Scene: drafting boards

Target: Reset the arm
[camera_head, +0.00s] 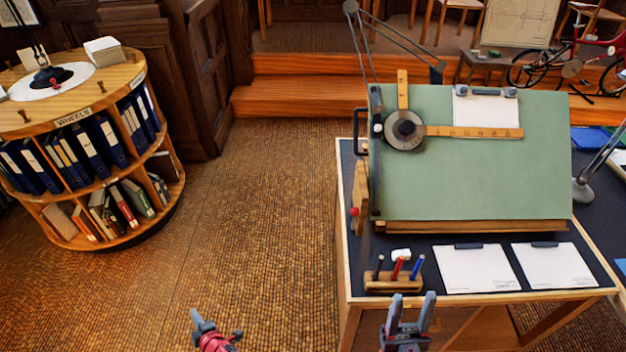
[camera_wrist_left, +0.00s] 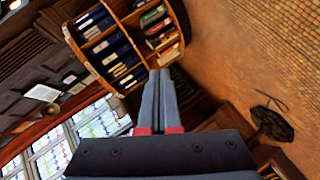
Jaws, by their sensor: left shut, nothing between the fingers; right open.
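My left gripper (camera_head: 197,318) shows at the bottom of the head view, left of the desk and over the brown floor. In the left wrist view its fingers (camera_wrist_left: 162,75) are together with nothing between them. My right gripper (camera_head: 410,301) is at the bottom of the head view, at the desk's front edge. Its two fingers point up and stand apart, with nothing seen between them. It is just below the wooden pen holder (camera_head: 392,282) in the picture; I cannot tell the gap between them.
A round bookshelf (camera_head: 95,150) with binders stands at the left. Open floor (camera_head: 265,200) lies between the bookshelf and the desk.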

